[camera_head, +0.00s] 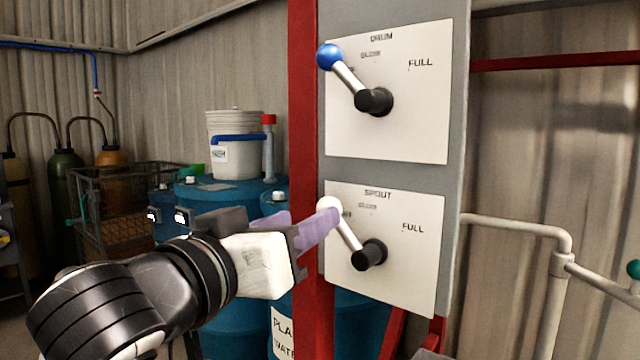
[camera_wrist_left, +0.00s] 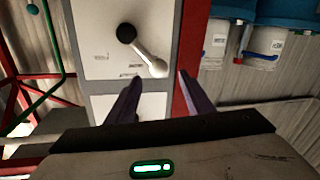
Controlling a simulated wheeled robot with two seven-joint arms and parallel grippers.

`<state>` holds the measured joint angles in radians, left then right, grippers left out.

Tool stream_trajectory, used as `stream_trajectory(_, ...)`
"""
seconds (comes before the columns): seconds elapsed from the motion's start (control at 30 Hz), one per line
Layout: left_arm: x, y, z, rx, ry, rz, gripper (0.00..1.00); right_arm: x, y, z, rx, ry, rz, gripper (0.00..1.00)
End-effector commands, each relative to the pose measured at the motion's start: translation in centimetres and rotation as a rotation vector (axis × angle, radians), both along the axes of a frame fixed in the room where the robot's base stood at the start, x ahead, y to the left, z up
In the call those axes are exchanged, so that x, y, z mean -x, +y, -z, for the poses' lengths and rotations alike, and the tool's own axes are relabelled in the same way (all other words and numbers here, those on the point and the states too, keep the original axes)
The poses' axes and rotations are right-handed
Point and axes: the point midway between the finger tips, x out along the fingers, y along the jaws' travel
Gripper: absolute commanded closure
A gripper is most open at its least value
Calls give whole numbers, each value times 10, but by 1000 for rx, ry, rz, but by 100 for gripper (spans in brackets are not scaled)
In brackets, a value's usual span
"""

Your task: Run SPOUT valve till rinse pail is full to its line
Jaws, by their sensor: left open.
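The SPOUT valve plate (camera_head: 400,275) is the lower white plate on the grey panel. Its lever (camera_head: 348,235) slants up and left from a black hub to a white knob (camera_head: 329,204). FULL is printed to the right; a label beside the knob is partly covered. My left gripper (camera_head: 314,219) is open, its purple fingers close to the knob. In the left wrist view the knob (camera_wrist_left: 158,68) lies just beyond the fingertips, between their lines; I cannot tell whether they touch. A white pail (camera_head: 238,155) with a blue band stands on a blue drum behind. My right gripper is not in view.
The DRUM plate (camera_head: 400,120) sits above, with a blue-knobbed lever (camera_head: 345,75). A red post (camera_head: 303,100) runs along the panel's left edge. Blue drums (camera_head: 225,325) stand behind my left arm. A pale pipe rail (camera_head: 515,228) is at the right.

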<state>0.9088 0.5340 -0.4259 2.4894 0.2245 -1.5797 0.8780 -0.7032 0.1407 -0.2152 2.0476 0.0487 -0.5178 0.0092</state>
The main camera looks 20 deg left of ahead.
Motion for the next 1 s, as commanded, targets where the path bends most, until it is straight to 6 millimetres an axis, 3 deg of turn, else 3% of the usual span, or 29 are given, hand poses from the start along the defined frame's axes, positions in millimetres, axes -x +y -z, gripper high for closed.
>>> stream_trajectory(0.03,-1,0,-6,-3,7,0,53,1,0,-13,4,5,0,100)
stream_trajectory(0.17,-3,-2,-5,-8,6,7,53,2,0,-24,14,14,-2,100)
stream_trajectory(0.3,-28,-6,-2,-8,6,6,53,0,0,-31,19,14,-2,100)
stream_trajectory(0.5,-49,-10,1,-7,0,7,53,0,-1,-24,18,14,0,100)
stream_trajectory(0.87,-54,-10,1,-6,0,7,53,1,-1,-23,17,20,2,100)
stream_trajectory(1.0,-54,-10,1,-6,0,8,76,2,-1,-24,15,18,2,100)
